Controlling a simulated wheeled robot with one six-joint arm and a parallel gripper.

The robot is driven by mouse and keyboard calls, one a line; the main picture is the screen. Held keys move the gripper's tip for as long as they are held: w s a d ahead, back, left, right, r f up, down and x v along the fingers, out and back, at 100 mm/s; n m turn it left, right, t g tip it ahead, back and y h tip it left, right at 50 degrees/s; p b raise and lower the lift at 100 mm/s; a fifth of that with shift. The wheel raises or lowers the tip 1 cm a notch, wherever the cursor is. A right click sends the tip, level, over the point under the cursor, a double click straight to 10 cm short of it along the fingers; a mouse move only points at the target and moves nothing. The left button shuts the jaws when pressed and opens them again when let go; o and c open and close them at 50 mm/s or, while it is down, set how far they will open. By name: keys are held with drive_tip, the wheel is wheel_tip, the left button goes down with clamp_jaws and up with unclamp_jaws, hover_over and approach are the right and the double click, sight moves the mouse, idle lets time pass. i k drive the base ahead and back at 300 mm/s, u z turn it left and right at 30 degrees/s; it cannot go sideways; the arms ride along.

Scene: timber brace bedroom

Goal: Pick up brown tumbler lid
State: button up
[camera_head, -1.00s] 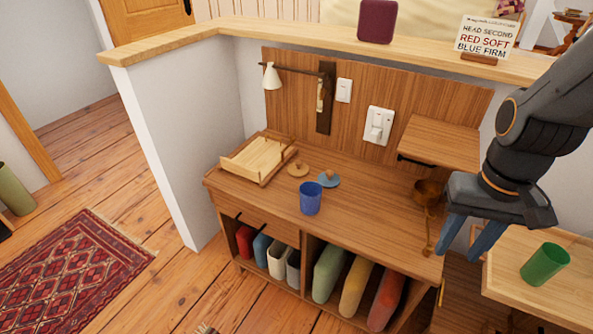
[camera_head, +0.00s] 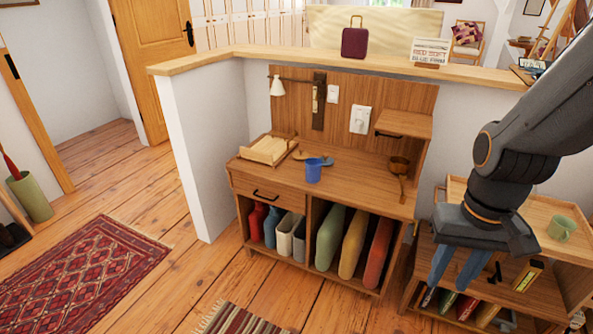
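The brown tumbler lid (camera_head: 301,154) is a small round disc lying on the wooden desk top (camera_head: 362,185), just right of a shallow wooden tray. A blue lid (camera_head: 327,160) lies beside it to the right, partly behind a blue tumbler (camera_head: 313,171). My gripper (camera_head: 455,284) hangs at the right, pointing down, in front of the low shelf unit. Its two fingers are apart with nothing visible between them. It is well to the right of the brown lid and touches nothing that I can see.
The wooden tray (camera_head: 270,148) is left of the lids. A brown ladle-like item (camera_head: 399,168) lies at the desk's right. A green cup (camera_head: 561,228) stands on the right-hand unit. A white half wall (camera_head: 209,150) bounds the desk's left. Floor in front has rugs (camera_head: 80,262).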

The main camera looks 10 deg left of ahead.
sight(300, 154)
drive_tip(key=u, duration=1.3)
drive_tip(key=i, duration=0.9)
drive_tip(key=u, duration=0.55)
drive_tip(key=i, duration=0.7)
drive_tip(key=z, duration=1.05)
drive_tip(key=i, duration=0.8)
drive_tip(key=z, duration=0.85)
